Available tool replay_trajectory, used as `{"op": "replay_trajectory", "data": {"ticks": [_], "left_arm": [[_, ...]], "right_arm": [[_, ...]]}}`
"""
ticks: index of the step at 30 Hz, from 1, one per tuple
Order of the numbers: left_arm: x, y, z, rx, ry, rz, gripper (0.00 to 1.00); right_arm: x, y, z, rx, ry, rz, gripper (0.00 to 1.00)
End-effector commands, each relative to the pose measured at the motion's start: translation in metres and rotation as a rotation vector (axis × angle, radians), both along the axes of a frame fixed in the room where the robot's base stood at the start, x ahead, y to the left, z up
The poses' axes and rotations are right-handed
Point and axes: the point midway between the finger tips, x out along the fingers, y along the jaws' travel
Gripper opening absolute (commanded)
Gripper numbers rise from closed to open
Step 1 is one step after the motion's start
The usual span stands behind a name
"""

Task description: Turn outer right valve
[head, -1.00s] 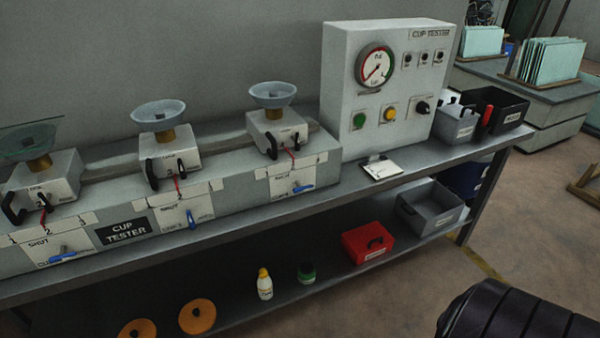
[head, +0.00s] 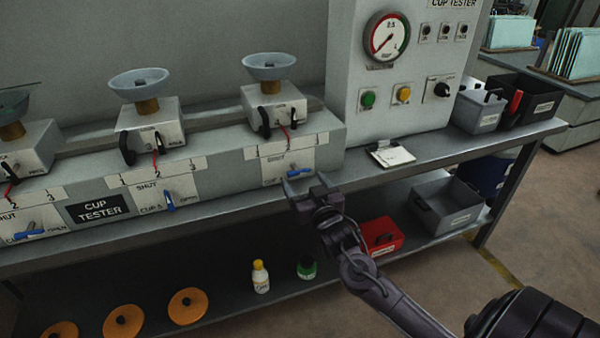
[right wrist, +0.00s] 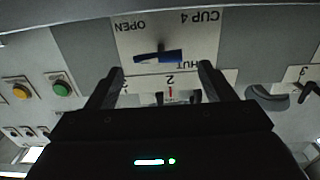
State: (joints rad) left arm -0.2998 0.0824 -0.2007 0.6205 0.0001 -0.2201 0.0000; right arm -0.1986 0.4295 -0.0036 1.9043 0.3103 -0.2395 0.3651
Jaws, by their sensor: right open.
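The outer right valve has a blue lever handle (head: 299,172) on a white label plate at the right end of the grey bench block. In the right wrist view, which is upside down, the handle (right wrist: 172,57) lies roughly level across a plate marked OPEN, SHUT and CUP 4. My right gripper (head: 305,184) is open and empty just in front of and below this handle. In the wrist view its fingers (right wrist: 162,72) point toward the plate with the handle between and beyond the tips, apparently untouched. My left gripper is not in view.
Another blue valve handle (head: 170,203) is on the middle plate and one (head: 25,235) on the left plate. A gauge cabinet (head: 400,80) and a notepad (head: 391,156) stand right of the block. Below the arm, a red box (head: 381,237) and small bottles sit on the lower shelf.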

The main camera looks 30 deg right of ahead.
Motion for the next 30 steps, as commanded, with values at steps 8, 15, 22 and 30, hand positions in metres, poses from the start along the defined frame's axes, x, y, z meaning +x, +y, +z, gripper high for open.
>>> {"op": "replay_trajectory", "data": {"ticks": [8,15,22,30], "left_arm": [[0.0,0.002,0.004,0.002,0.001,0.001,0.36],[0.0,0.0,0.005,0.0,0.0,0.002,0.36],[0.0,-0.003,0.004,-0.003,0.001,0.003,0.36],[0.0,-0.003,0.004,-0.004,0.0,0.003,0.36]], "right_arm": [[0.041,-0.01,0.001,-0.001,0.0,-0.001,0.76],[0.053,-0.012,-0.001,-0.001,0.002,0.001,0.76],[0.053,-0.012,-0.001,-0.001,0.002,0.0,0.72],[0.053,-0.012,-0.001,-0.001,0.002,0.0,0.37]]}}
